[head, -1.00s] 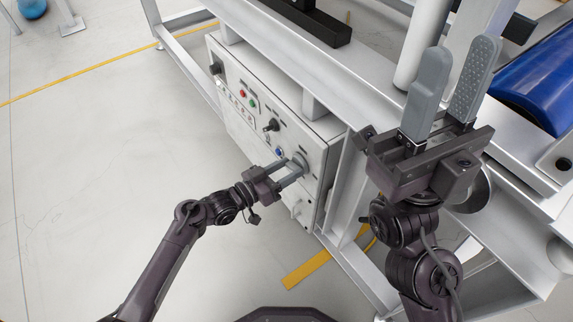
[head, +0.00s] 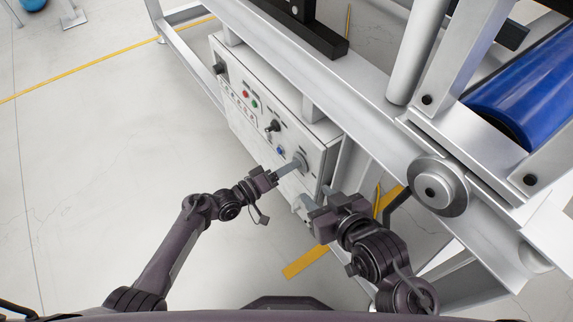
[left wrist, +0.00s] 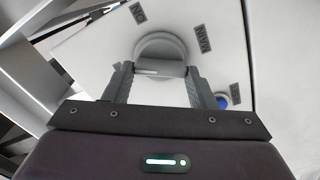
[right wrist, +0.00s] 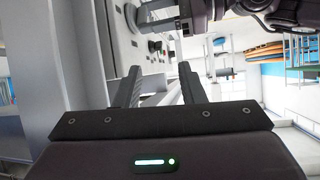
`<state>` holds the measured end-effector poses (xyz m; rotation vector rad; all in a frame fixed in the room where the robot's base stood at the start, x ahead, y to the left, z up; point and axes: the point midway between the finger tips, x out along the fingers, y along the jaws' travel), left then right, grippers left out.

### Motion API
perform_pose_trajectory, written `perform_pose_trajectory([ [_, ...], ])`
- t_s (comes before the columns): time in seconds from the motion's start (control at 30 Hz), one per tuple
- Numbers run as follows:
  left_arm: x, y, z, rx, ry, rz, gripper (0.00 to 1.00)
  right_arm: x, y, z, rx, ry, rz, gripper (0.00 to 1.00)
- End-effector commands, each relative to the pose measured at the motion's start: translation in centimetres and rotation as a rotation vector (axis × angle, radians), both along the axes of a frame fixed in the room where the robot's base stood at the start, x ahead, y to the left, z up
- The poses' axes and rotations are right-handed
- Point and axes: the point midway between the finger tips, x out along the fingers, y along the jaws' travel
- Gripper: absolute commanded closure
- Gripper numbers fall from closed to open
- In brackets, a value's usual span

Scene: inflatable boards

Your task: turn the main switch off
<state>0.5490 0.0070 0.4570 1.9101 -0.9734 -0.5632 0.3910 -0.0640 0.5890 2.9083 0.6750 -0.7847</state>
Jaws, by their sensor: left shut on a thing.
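The main switch is a round grey knob with a raised bar (left wrist: 160,68), under a "MAIN" label (left wrist: 203,38) in the left wrist view. "ON" (left wrist: 138,12) stands at its upper left and "OFF" (left wrist: 234,89) at its lower right. A white mark shows on the left part of the bar. My left gripper (head: 294,167) is shut on the bar, one finger at each end. In the head view the knob (head: 303,161) sits at the panel's right end. My right gripper (head: 318,197) is open and empty, just below and right of the left one.
The white control panel (head: 236,106) also carries a black selector (head: 273,126), red and green buttons and a blue button (head: 281,150). A metal frame (head: 370,110) with a blue roller (head: 520,105) stands to the right.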

Motion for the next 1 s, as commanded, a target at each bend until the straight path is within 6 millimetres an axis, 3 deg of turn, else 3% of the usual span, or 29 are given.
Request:
perform_pose_trajectory([
  [0.2,0.1,0.1,0.1,-0.117,0.161,0.001,0.72,-4.7,-1.1,-5.3,-0.116,0.288,0.024,0.64],
  [0.4,0.0,0.1,-0.1,-0.205,0.284,0.001,0.72,-8.0,-2.0,-7.9,-0.186,0.462,0.042,0.64],
  [1.0,0.0,0.1,-0.4,-0.314,0.437,0.002,0.72,-8.0,-2.7,-7.9,-0.205,0.491,0.03,0.64],
])
